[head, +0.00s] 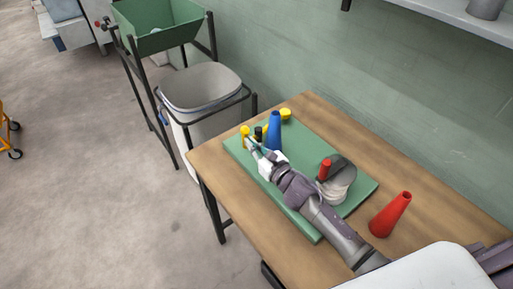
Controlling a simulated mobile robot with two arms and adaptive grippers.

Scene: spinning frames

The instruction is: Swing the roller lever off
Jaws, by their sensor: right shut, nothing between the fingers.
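A green base plate (304,226) lies on a wooden table. My left gripper is not in view.
A grey rounded part (341,187) with a red upright piece (325,169) sits on the plate's right side. A red cone (390,214) stands on the table to the right. A grey bin (200,88) and green hopper (160,27) stand beyond the table's left edge. A wall runs behind.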

